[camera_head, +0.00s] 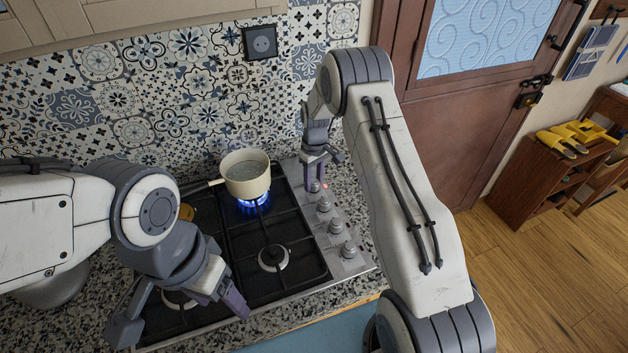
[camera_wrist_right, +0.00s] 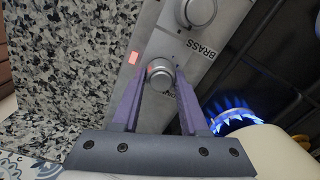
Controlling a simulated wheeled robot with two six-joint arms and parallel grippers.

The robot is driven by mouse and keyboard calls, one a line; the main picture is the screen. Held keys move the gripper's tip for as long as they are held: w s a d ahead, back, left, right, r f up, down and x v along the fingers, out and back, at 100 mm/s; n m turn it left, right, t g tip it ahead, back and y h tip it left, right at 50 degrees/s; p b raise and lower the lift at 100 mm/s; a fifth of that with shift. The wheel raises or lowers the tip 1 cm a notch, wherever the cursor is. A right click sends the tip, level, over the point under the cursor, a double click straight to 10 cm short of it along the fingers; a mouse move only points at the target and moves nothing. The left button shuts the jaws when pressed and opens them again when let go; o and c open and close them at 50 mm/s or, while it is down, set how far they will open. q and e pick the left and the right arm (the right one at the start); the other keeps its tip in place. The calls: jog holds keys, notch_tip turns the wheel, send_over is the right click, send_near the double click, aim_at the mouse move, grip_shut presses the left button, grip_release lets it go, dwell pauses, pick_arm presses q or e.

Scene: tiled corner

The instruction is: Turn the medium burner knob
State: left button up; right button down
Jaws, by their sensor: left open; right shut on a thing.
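The stove's steel control strip (camera_head: 338,240) carries several knobs in a row along the right side of the cooktop (camera_head: 290,262). My right gripper (camera_head: 316,180) reaches down to the farthest knob (camera_head: 315,187), near a small red light. In the right wrist view this round knob (camera_wrist_right: 158,80) sits between the two purple fingers of the right gripper (camera_wrist_right: 157,85), which are shut on it. A second knob (camera_wrist_right: 195,12) shows beyond it. No label tells me which is the medium burner knob. My left gripper (camera_head: 178,319) is open and empty above the front left of the cooktop.
A cream pot (camera_head: 246,180) with liquid stands on the back right burner. A blue flame (camera_head: 254,203) burns under it; the flame also shows close to the right gripper in the wrist view (camera_wrist_right: 237,118). The tiled wall (camera_head: 130,80) rises behind. Speckled counter surrounds the cooktop.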

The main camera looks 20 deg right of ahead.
aim_at(316, 181)
jog(key=m+b, duration=0.1)
jog(key=m, duration=0.3)
jog(key=shift+m+b, duration=0.35)
jog(key=shift+m, duration=0.05)
jog(key=m+b, duration=0.1)
jog(key=m, duration=0.5)
jog(key=shift+d, duration=0.1)
dwell(0.4)
jog(key=shift+c, duration=2.1)
grip_release()
notch_tip(316, 181, up, 11)
jog(key=b, duration=0.2)
jog(key=shift+s+d+f, duration=0.15)
jog(key=shift+f, duration=0.05)
